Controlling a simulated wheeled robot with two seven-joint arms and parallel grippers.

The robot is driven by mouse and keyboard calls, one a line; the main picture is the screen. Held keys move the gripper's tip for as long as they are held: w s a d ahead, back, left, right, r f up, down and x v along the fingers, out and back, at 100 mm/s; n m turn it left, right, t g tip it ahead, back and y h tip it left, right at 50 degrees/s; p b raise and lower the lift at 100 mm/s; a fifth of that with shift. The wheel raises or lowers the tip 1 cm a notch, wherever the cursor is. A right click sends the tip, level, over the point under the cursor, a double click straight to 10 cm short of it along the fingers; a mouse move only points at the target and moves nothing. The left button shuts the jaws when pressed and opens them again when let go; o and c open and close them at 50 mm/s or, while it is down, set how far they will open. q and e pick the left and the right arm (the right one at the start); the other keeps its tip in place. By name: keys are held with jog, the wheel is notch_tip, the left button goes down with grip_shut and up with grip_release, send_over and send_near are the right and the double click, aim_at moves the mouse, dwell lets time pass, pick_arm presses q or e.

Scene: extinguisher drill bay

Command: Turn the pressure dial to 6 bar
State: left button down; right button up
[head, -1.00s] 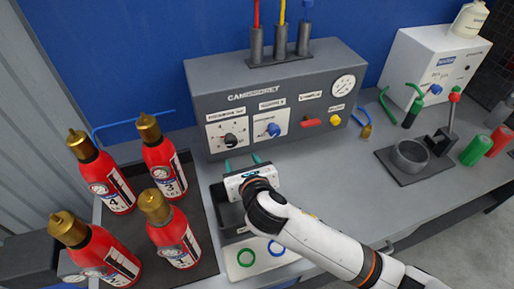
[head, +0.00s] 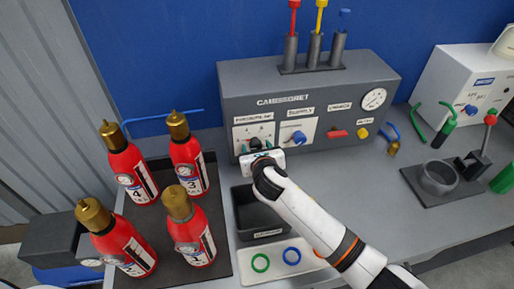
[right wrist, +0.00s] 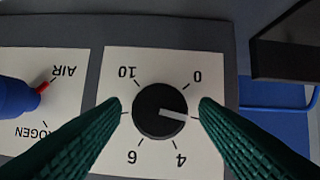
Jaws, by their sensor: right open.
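The pressure dial is a black round knob with a white pointer (right wrist: 160,110) on a white plate (right wrist: 150,60) of the grey panel. In the right wrist view its scale is upside down, with 10, 0, 4 and 6 readable. The pointer aims right and slightly down, between 0 and 4, towards a mark partly hidden by a finger. My right gripper (right wrist: 160,107) is open, its green fingers on either side of the knob; contact cannot be told. In the head view the right gripper (head: 262,150) is at the dial plate, partly covering it. My left gripper is out of view.
A blue knob (head: 298,138) on a second plate sits right of the dial, with a red handle (head: 338,133) and a gauge (head: 373,99) beyond. A dark bin (head: 243,221) lies below the gripper. Several red extinguishers (head: 130,172) stand on a tray at left.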

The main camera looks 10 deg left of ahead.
jog(key=shift+c, duration=0.3)
jog(key=c, duration=0.9)
jog(key=shift+d+r+m+y+p, duration=0.15)
jog(key=shift+m+y+p, duration=0.4)
jog(key=shift+p, duration=0.35)
jog(key=shift+w+m+g+y+p, duration=0.1)
jog(key=shift+m+g+y+p, duration=0.15)
jog(key=shift+m+g+p, duration=0.15)
jog(key=shift+m, duration=0.55)
jog(key=shift+d+f+m+y, duration=0.15)
jog(key=shift+f+m+y, duration=0.05)
jog(key=shift+m+y, duration=0.65)
